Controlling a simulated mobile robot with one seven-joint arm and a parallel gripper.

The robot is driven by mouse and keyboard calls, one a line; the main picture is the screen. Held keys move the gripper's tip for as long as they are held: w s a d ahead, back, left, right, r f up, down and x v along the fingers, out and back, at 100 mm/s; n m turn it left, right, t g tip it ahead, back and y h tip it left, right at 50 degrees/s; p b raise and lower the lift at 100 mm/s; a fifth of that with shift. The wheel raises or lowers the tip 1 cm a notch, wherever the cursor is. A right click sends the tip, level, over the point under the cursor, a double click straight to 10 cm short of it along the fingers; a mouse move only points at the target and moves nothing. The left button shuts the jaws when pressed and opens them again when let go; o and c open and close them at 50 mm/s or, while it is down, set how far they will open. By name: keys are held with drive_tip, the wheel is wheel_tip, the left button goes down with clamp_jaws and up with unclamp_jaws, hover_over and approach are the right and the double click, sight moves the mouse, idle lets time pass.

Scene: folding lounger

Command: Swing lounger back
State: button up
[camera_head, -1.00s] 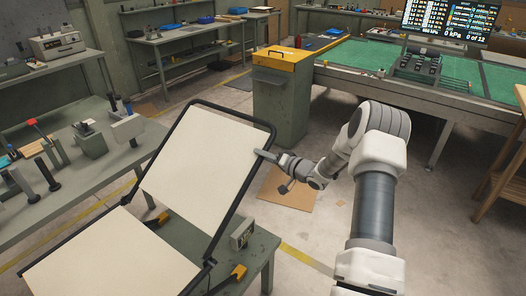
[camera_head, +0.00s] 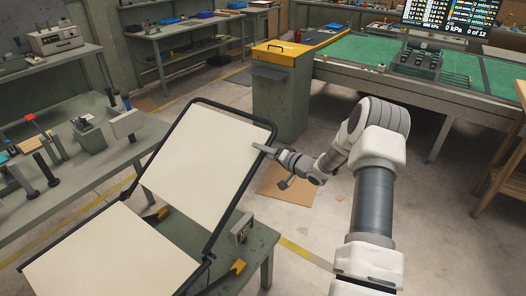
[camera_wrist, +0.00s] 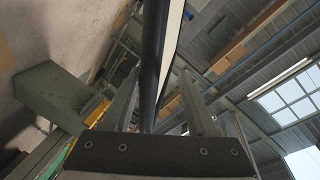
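The lounger's reclined back (camera_head: 200,165) is a cream panel in a black tube frame, tilted up in the head view. The cream seat section (camera_head: 110,255) joins it at the lower left. My gripper (camera_head: 268,150) is at the upper part of the back's right side tube, with one finger showing in front of the panel. In the wrist view the black tube (camera_wrist: 152,60) runs between the two fingers of my gripper (camera_wrist: 157,95), with gaps visible at both sides. The fingers are open around the tube, not clamped on it.
The lounger is on a green bench (camera_head: 245,250) with a small metal block (camera_head: 241,228) and yellow clamps. A cluttered workbench (camera_head: 75,195) stands at left. A yellow-topped cabinet (camera_head: 280,95) stands behind the back. Cardboard (camera_head: 287,190) lies on open floor.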

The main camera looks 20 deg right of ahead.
drive_tip(key=shift+s, duration=0.1)
drive_tip(key=v, duration=1.7)
drive_tip(key=shift+d, duration=0.15)
drive_tip(key=w+a+r+n+g+h, duration=0.1)
drive_tip(key=w+r+h, duration=0.2)
drive_tip(key=r, duration=0.3)
drive_tip(key=w+a+r+n+h, duration=0.2)
drive_tip(key=r+h, duration=0.1)
drive_tip(key=r, duration=0.3)
drive_tip(key=s+a+r+g+h+p, duration=0.1)
drive_tip(key=s+a+r+h, duration=0.15)
drive_tip(key=r, duration=0.35)
drive_tip(key=s+a+r+g+h, duration=0.1)
drive_tip(key=s+a+r+h, duration=0.15)
drive_tip(key=r, duration=0.35)
drive_tip(key=s+a+f+n+g+y, duration=0.1)
drive_tip(key=s+a, duration=0.3)
drive_tip(key=s, duration=0.5)
drive_tip(key=s+a+f+n+g+y+b, duration=0.1)
drive_tip(key=s+a+g, duration=0.2)
drive_tip(key=s, duration=0.6)
drive_tip(key=s+a+f+g+y, duration=0.1)
drive_tip(key=s+a, duration=0.5)
drive_tip(key=s, duration=0.3)
drive_tip(key=shift+s+f+n+g, duration=0.3)
drive_tip(key=shift+f+n+g, duration=0.1)
